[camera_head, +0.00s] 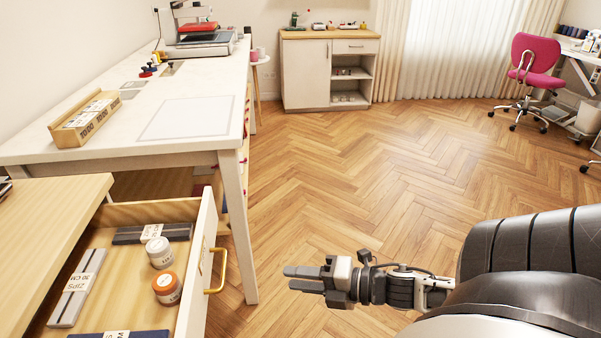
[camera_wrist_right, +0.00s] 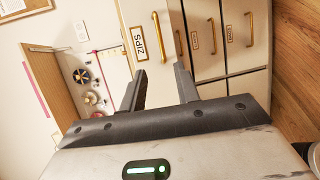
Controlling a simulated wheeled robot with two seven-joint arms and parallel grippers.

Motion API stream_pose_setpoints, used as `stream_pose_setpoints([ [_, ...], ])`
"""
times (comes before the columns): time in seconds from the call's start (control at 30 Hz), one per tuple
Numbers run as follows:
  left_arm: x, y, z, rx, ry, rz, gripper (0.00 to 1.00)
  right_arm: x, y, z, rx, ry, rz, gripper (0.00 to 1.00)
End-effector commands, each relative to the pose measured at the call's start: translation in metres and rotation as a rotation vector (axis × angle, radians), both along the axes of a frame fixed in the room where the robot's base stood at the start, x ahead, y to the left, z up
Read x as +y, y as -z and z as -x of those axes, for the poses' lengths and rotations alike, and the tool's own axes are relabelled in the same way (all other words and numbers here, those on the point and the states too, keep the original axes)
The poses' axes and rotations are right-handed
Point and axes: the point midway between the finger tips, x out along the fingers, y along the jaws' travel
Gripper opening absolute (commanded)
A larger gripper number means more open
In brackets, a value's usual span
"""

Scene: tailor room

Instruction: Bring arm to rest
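My right gripper (camera_head: 302,279) reaches in from the right in the head view and points left, over the floor and to the right of the open drawer (camera_head: 205,262). Its fingers stand apart with nothing between them, as the right wrist view (camera_wrist_right: 160,88) shows. It is clear of the drawer's brass handle (camera_head: 218,271). In the right wrist view, a drawer front with a ZIPS label (camera_wrist_right: 139,40) lies beyond the fingers. My left gripper is in neither view.
The drawer holds a ZIPS box (camera_head: 77,287), a white-lidded jar (camera_head: 159,252) and an orange-lidded jar (camera_head: 167,287). A white table (camera_head: 140,140) stands beyond it. A low cabinet (camera_head: 306,76) and a pink chair (camera_head: 537,62) are at the back. The middle floor is clear.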

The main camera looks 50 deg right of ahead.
Motion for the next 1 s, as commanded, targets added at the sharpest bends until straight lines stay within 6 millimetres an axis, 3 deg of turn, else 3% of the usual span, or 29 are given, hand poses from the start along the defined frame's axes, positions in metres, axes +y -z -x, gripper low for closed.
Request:
stream_pose_setpoints([
  [0.33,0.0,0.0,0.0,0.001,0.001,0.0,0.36,0.001,0.001,0.0,0.003,0.003,-0.006,0.32],
  [0.47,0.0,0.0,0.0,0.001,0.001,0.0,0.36,0.017,0.011,0.002,0.093,0.118,-0.172,0.32],
  [0.63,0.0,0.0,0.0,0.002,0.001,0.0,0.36,0.08,0.039,0.013,0.425,0.465,-0.752,0.32],
  [0.8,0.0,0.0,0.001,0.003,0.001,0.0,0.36,0.155,0.047,0.026,0.757,0.711,-1.26,0.32],
  [0.9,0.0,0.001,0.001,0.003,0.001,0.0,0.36,0.179,0.046,0.031,0.864,0.775,-1.396,0.32],
  [1.0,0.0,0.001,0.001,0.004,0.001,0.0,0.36,0.187,0.045,0.034,0.904,0.797,-1.442,0.32],
])
